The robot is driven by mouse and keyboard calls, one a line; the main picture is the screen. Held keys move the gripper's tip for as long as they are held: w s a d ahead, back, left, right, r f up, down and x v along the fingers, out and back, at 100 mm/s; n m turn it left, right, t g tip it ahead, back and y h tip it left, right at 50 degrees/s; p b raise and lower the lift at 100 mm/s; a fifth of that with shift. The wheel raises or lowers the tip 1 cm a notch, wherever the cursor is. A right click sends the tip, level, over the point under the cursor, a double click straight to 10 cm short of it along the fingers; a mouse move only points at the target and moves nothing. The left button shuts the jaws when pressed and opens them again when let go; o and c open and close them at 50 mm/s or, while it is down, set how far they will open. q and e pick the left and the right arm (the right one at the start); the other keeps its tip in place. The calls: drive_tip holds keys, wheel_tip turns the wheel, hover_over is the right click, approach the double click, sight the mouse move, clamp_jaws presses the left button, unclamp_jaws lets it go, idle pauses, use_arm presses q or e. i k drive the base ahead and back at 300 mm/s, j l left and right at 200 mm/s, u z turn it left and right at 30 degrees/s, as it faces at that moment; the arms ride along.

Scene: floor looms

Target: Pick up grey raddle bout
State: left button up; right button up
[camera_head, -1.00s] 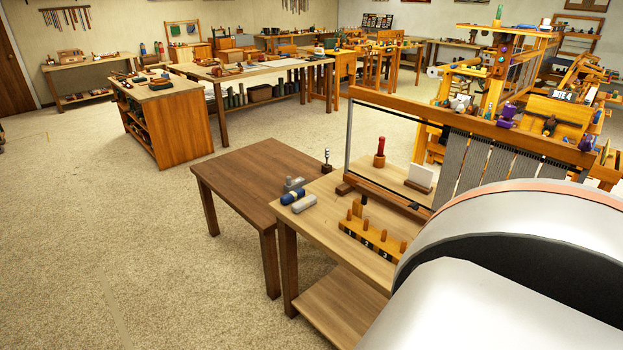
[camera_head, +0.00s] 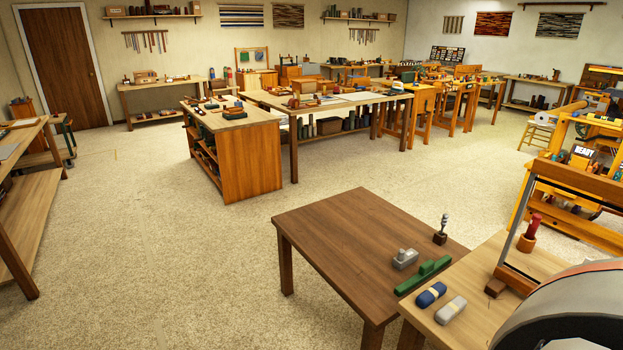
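A grey rolled bundle with a pale band (camera_head: 451,309), likely the grey raddle bout, lies on the light wooden table (camera_head: 478,318) at the lower right. A blue bundle with a pale band (camera_head: 431,294) lies just beside it, to its upper left. Neither gripper is in view. Only a rounded white and dark part of my own body fills the lower right corner and hides part of the light table.
A dark brown table (camera_head: 345,255) adjoins the light one, bearing a grey block (camera_head: 404,259), a green toothed bar (camera_head: 423,275) and a small upright tool (camera_head: 441,231). A wooden frame (camera_head: 568,178) stands at right. Open carpet lies left and centre.

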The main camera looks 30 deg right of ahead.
sight(456, 306)
drive_tip(key=i+z, duration=0.1)
drive_tip(key=i, duration=0.35)
drive_tip(key=i+j+z, duration=0.15)
drive_tip(key=i, duration=0.35)
drive_tip(key=i+j+z, duration=0.1)
drive_tip(key=i, duration=0.35)
drive_tip(key=i+z, duration=0.25)
drive_tip(key=z, duration=0.2)
drive_tip(key=i+j+z, duration=0.2)
drive_tip(key=z, duration=0.2)
drive_tip(key=i+j+z, duration=0.2)
drive_tip(key=z, duration=0.25)
drive_tip(key=i+j+z, duration=0.1)
drive_tip(key=z, duration=0.4)
drive_tip(key=i+j+z, duration=0.1)
drive_tip(key=z, duration=0.4)
drive_tip(key=i+j+z, duration=0.1)
drive_tip(key=z, duration=0.4)
drive_tip(key=j, duration=0.1)
